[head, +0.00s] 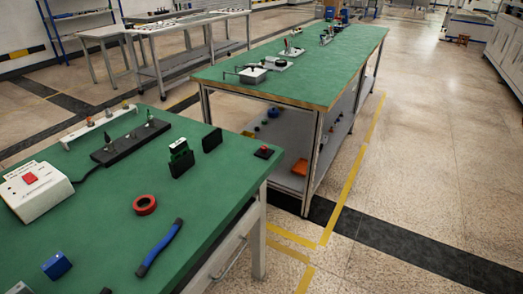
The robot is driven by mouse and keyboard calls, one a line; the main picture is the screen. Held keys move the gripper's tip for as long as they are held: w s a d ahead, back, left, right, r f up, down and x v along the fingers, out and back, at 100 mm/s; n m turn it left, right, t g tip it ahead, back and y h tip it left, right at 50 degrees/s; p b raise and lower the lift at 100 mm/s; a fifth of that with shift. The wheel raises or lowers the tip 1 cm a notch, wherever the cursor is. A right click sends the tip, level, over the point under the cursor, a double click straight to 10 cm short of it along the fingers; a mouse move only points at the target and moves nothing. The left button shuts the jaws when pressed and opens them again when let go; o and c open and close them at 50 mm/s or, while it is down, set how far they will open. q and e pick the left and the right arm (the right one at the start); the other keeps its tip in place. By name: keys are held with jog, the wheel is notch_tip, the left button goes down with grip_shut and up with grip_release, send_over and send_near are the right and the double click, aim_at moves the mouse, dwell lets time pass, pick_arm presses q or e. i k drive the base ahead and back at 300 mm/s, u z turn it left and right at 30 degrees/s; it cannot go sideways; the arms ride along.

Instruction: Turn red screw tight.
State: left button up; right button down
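I cannot clearly make out a red screw in the head view. A small black block with a red top (264,151) sits near the right corner of the near green table (215,215); whether the red top is a screw is too small to tell. Neither my left nor my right gripper shows in this view.
The near table holds a white box with a red switch (35,192), a black strip (130,143), a red ring (145,204), a blue-handled tool (160,247) and a blue block (56,265). A second green-topped bench (310,80) stands behind. Floor at right is clear.

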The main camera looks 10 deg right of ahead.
aim_at(264, 148)
jog(key=z, duration=2.2)
jog(key=i, duration=1.15)
jog(key=u, duration=3.15)
